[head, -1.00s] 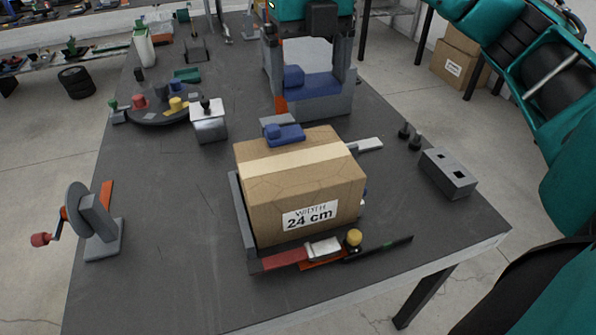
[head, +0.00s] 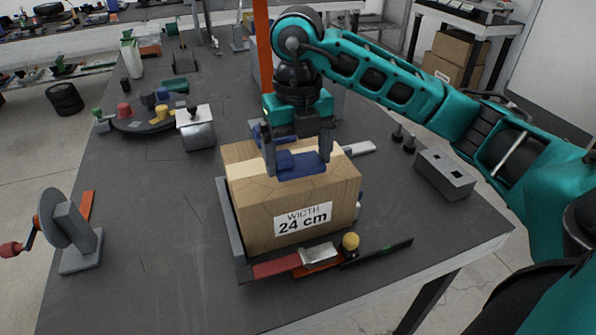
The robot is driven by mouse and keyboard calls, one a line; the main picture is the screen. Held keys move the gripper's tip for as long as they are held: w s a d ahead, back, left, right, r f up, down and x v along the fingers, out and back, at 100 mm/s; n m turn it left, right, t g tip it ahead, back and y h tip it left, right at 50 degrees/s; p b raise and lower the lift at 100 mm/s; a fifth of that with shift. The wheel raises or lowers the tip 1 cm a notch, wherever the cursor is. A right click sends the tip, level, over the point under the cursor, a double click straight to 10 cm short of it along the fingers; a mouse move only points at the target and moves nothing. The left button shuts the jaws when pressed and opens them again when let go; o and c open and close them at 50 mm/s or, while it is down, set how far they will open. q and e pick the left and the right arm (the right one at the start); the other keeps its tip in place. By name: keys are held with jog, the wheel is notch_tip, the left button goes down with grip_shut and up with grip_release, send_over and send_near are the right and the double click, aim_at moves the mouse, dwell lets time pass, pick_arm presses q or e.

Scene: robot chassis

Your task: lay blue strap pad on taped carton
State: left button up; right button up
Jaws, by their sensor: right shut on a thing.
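The taped carton (head: 245,205) stands on the table with a "WIDTH 24 cm" label on its front and a pale tape band across its top. My right gripper (head: 298,160) points down over the carton's top and is shut on a blue strap pad (head: 300,166). The pad overlaps the tape band and the top's front edge in the picture; I cannot tell whether it touches the carton. Another blue piece (head: 257,132) shows at the carton's back edge, partly hidden by my gripper. My left gripper is not in view.
A grey bracket (head: 228,235) edges the carton's left side. A grey block (head: 445,174) is at right, a crank wheel (head: 65,230) at left. The table's left front is clear.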

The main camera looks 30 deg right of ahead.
aim_at(298, 162)
jog(key=shift+f, duration=1.7)
jog(key=shift+f+b, duration=0.2)
jog(key=shift+b, duration=0.1)
jog(key=o, duration=0.7)
jog(key=shift+r, duration=0.1)
jog(key=shift+r, duration=0.25)
notch_tip(298, 162, up, 12)
jog(key=p, duration=0.3)
jog(key=shift+f, duration=0.1)
